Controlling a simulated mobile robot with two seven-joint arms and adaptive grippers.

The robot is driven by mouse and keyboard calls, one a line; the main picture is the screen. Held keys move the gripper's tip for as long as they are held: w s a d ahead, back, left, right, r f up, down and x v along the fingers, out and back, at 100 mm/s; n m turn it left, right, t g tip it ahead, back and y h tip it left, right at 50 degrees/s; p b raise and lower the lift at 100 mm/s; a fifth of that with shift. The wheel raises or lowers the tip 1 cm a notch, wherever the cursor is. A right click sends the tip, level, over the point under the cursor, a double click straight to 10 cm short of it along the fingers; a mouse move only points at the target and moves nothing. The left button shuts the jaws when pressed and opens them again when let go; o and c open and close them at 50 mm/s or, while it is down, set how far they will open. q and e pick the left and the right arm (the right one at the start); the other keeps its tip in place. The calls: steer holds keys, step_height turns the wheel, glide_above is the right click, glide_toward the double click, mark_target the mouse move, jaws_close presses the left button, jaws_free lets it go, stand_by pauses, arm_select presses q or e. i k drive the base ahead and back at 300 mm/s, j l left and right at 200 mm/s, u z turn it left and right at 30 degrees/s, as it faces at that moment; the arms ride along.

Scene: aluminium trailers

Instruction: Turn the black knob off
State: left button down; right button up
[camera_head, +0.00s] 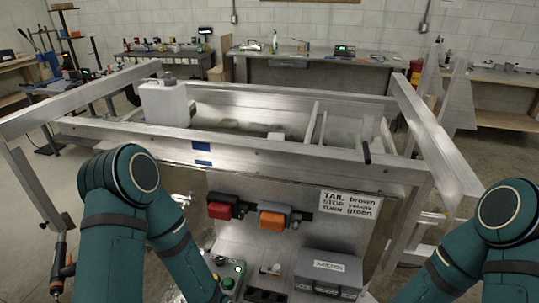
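I cannot make out a black knob for certain. A small control box (232,272) with green and red spots sits at the bottom centre, partly hidden behind my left arm. A small pale switch-like part (270,269) is to its right on the metal panel. My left arm comes in from the left and runs down past the bottom edge beside the control box. My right arm bends down at the lower right. Neither gripper shows in the picture.
The aluminium trailer frame (270,147) spans the view and carries a white jug (164,103). On its panel are a red lamp (222,207), an orange lamp (272,220), a label (349,204) and a grey junction box (328,271). Benches (308,57) stand behind.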

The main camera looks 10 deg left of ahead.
mark_target(219, 261)
steer(key=u, duration=0.85)
